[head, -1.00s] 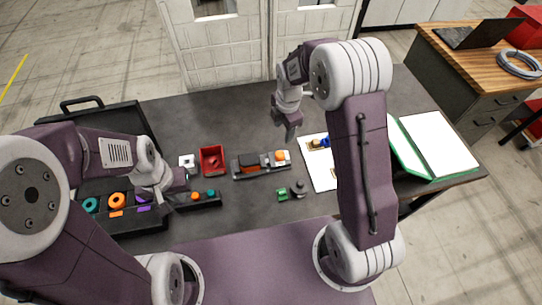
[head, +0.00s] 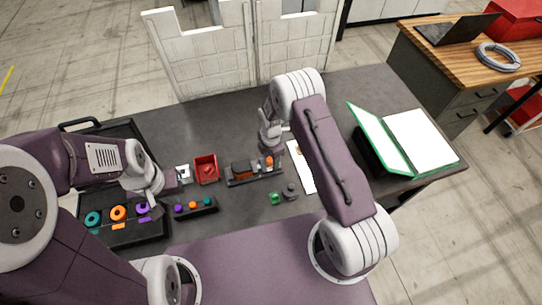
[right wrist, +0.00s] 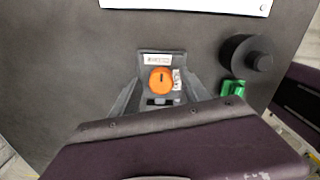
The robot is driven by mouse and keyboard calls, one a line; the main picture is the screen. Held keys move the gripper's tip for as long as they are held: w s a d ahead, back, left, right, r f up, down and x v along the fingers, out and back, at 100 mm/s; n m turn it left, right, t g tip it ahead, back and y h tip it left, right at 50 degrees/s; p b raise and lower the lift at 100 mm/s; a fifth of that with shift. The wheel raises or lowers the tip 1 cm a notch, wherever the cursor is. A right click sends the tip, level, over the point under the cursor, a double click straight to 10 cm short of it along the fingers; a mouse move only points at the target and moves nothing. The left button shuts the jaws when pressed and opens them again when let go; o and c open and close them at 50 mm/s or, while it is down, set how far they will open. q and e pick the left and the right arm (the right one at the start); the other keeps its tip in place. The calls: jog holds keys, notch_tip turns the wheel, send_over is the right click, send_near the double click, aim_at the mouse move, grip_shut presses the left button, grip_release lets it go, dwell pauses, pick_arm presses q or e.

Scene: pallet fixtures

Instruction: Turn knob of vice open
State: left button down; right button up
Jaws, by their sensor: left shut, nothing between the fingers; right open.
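The vice (head: 240,172) is a low dark fixture with a brown-orange part, in the middle of the table. Its orange knob (head: 268,163) is at the right end. In the right wrist view the round knob (right wrist: 160,80) faces the camera, with a short dark mark on it. My right gripper (head: 270,149) is open and points down just above the knob. Its grey fingers appear on both sides of the knob in the wrist view; I cannot tell whether they touch it. My left gripper (head: 157,212) is shut and empty at the left, beside the black tray.
A red bin (head: 206,170) and a small block with coloured knobs (head: 195,207) stand left of the vice. A green block (head: 275,199) and a dark round knob-like piece (head: 291,191) lie in front of it. A white sheet (head: 301,170) and green binder (head: 380,140) are to the right.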

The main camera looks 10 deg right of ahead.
jog(key=shift+s+a+r, duration=0.1)
jog(key=shift+a, duration=0.05)
jog(key=c, duration=0.3)
grip_shut()
